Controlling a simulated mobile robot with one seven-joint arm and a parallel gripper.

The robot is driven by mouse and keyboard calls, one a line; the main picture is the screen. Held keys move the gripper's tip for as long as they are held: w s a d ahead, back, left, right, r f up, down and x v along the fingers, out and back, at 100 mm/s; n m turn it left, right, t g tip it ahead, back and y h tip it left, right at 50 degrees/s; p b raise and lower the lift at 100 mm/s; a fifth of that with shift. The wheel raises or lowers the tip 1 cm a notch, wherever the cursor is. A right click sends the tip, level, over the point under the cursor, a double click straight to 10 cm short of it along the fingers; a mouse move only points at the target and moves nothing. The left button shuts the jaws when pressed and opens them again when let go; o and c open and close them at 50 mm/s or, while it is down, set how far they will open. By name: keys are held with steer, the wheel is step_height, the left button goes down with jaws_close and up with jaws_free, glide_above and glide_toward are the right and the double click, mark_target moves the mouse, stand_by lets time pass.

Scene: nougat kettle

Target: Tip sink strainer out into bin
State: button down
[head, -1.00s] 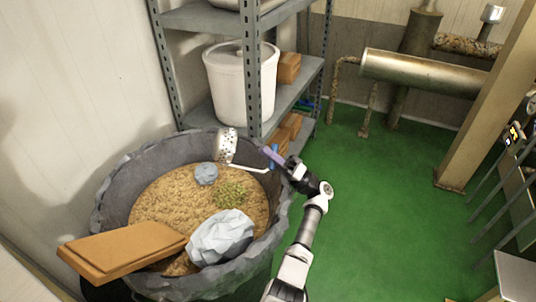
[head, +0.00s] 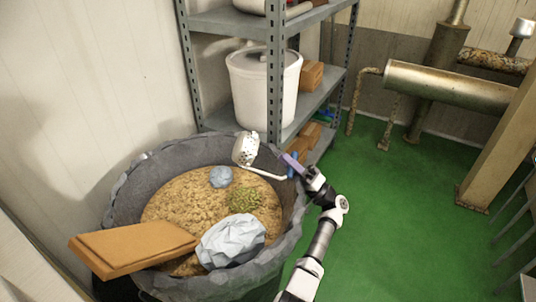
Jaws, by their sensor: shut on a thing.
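The sink strainer (head: 244,150) is a small pale perforated cup on a long thin handle. It is tipped on its side above the far right part of the bin, apart from the contents below. My gripper (head: 296,166) is shut on the strainer's handle, by the bin's right rim. The bin (head: 124,200) is a large dark grey tub with a crumpled liner edge. It holds brown crumbly matter (head: 180,207) and a small greenish heap (head: 244,199) below the strainer. Whether anything is in the strainer cannot be seen.
In the bin lie a pale crumpled lump (head: 231,242), a small grey-blue lump (head: 221,177) and a brown board (head: 133,248) jutting over the left rim. A metal shelf (head: 275,80) with a white pot (head: 262,88) stands close behind.

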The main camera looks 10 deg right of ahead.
step_height(320, 180, up, 6)
steer(key=n+g+h+p, duration=0.7)
steer(key=g+h, duration=0.1)
steer(key=h, duration=1.2)
steer(key=shift+a+p, duration=0.3)
steer(key=shift+a, duration=0.05)
steer(key=shift+w, duration=0.1)
